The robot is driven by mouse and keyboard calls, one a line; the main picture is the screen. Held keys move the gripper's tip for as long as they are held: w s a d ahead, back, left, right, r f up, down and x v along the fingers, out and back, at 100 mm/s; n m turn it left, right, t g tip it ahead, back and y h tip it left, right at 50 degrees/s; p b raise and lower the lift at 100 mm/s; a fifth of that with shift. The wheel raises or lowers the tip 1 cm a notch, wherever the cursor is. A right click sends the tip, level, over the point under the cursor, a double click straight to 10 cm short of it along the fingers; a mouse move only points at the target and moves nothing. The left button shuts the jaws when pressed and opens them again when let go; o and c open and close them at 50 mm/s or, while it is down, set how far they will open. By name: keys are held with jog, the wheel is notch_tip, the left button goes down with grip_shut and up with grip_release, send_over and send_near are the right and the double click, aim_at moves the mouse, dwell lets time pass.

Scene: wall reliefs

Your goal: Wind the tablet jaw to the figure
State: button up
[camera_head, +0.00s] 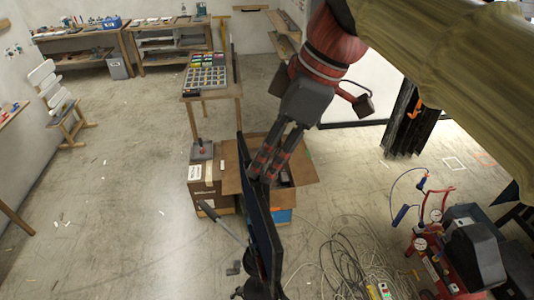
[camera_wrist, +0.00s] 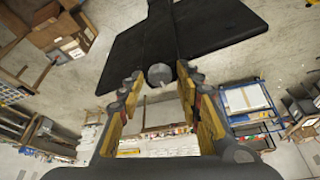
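A thin dark panel (camera_head: 262,235), which may be the tablet, stands nearly edge-on in the head view. In the wrist view it shows as a wide black shape (camera_wrist: 215,22) beyond the fingers. A round grey knob (camera_wrist: 160,75) lies between my fingertips in the wrist view, with gaps visible on both sides. My gripper (camera_head: 262,175) reaches down beside the panel's upper part. Its fingers are apart in the wrist view (camera_wrist: 160,76). I cannot tell how far beyond the tips the knob lies. I cannot make out a figure or reading on the panel.
An open cardboard box (camera_head: 225,178) stands behind the panel. A table with a tray of parts (camera_head: 207,78) is farther back. Loose cables (camera_head: 345,262) and a red machine (camera_head: 455,260) lie at the lower right. The floor (camera_head: 110,210) at left is mostly clear.

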jog(key=shift+o, duration=0.4)
jog(key=v, duration=1.2)
jog(key=shift+w, duration=0.1)
